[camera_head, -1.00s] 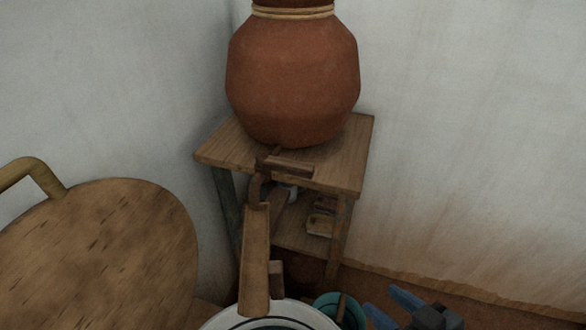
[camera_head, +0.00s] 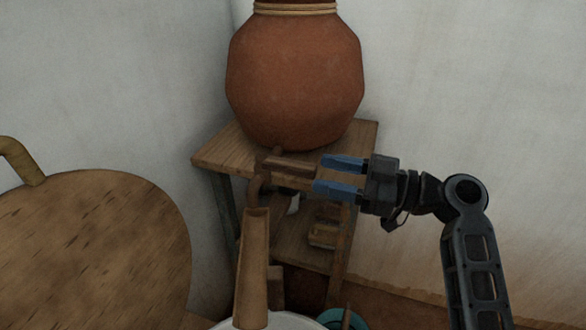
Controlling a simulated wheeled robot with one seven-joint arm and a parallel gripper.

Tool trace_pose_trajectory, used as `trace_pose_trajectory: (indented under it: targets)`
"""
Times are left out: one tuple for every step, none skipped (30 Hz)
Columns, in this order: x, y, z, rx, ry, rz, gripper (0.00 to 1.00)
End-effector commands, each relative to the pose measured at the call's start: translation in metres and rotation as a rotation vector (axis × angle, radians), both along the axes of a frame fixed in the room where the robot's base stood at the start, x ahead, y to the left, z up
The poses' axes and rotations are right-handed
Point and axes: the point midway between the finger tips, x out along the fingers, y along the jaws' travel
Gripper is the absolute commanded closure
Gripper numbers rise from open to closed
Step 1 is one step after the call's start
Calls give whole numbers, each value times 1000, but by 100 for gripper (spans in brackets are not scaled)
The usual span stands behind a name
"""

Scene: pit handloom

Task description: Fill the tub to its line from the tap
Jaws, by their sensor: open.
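A large reddish-brown clay pot (camera_head: 295,85) stands on a wooden stand (camera_head: 215,155). Its tap (camera_head: 255,190) has a wooden lever (camera_head: 290,165) that points right. A wooden chute (camera_head: 253,265) slopes down from under the tap towards the white tub (camera_head: 290,322). Only part of the tub's rim shows at the bottom edge; its line and water level are hidden. My gripper (camera_head: 319,175) is open, with its blue fingers one above the other at the lever's right end. I cannot tell whether they touch the lever. No water stream is visible.
A teal bucket (camera_head: 328,317) with a stick in it stands right of the tub. A round wooden board (camera_head: 90,255) fills the lower left. Small items (camera_head: 323,235) sit on the stand's lower shelf. Walls close in behind and on both sides.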

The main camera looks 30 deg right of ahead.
Motion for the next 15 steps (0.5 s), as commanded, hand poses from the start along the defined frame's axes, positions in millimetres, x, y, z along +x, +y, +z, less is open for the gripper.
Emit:
trace_pose_trajectory:
  targets:
    - [3, 4, 2, 0, 0, 2, 48]
    - [6, 6, 2, 1, 0, 3, 48]
    - [9, 11, 2, 1, 1, 4, 48]
    - [13, 14, 2, 1, 0, 3, 48]
    - [16, 18, 3, 1, 0, 3, 48]
    - [21, 22, 3, 1, 2, 3, 48]
    - [24, 25, 3, 2, 3, 3, 48]
    - [28, 29, 3, 2, 2, 3, 48]
    - [32, 33, 2, 2, 3, 3, 48]
    - [35, 36, 2, 2, 2, 2, 48]
    - [38, 39, 2, 1, 3, 1, 48]
    - [41, 42, 2, 1, 2, 1, 48]
    - [43, 44, 1, 1, 2, 1, 48]
    - [45, 46, 1, 1, 2, 0, 48]
    - [48, 49, 1, 1, 2, 0, 48]
